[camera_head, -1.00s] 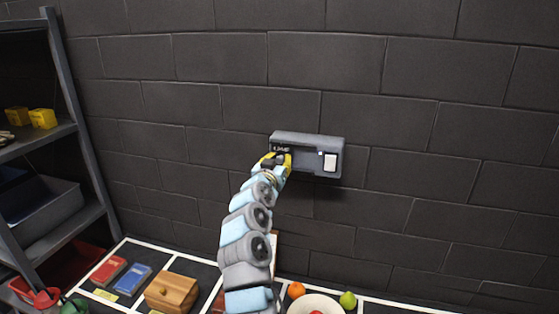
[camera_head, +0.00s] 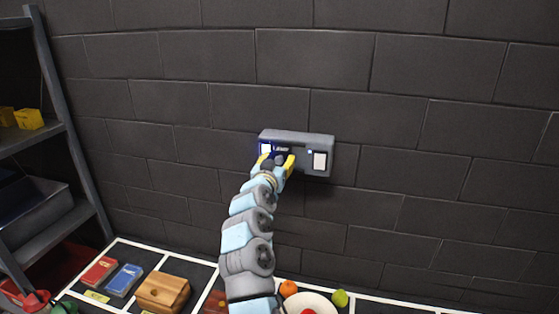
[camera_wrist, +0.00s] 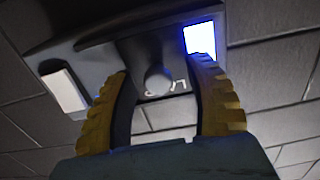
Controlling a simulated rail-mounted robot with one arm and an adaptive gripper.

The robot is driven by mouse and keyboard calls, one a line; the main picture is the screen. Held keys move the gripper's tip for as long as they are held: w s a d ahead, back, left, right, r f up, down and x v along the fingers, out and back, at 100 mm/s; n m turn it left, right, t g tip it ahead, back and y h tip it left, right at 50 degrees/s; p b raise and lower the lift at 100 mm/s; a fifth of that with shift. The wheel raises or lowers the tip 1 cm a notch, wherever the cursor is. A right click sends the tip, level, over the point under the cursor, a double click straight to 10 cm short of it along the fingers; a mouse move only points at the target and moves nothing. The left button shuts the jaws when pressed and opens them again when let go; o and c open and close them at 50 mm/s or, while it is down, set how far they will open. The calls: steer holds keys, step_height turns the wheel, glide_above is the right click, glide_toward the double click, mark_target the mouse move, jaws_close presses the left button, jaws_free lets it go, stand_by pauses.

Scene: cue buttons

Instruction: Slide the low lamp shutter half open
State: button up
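The lamp unit (camera_head: 326,142) is a grey wall box. A lit, bluish-white patch (camera_head: 265,149) shows at its left end, and at the upper right in the wrist view (camera_wrist: 201,40). The shutter is a dark plate with pale lettering (camera_head: 282,149) beside the lit patch. Its round grey knob (camera_wrist: 158,80) shows in the wrist view. My gripper (camera_head: 276,160) is at the left part of the box. Its yellow-backed fingers (camera_wrist: 161,72) stand one on each side of the knob, with a visible gap at each side. Part of the shutter is hidden behind the fingers.
A white panel (camera_head: 320,160) is at the box's right end. Below are a wooden box (camera_head: 162,292), red and blue boxes, and a plate (camera_head: 310,303) with fruit. A shelf (camera_head: 62,130) stands at the left. The wall around the unit is bare.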

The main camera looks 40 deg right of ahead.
steer(key=shift+a, duration=0.1)
steer(key=v, duration=1.2)
stand_by(0.5)
steer(key=shift+r, duration=0.1)
stand_by(0.3)
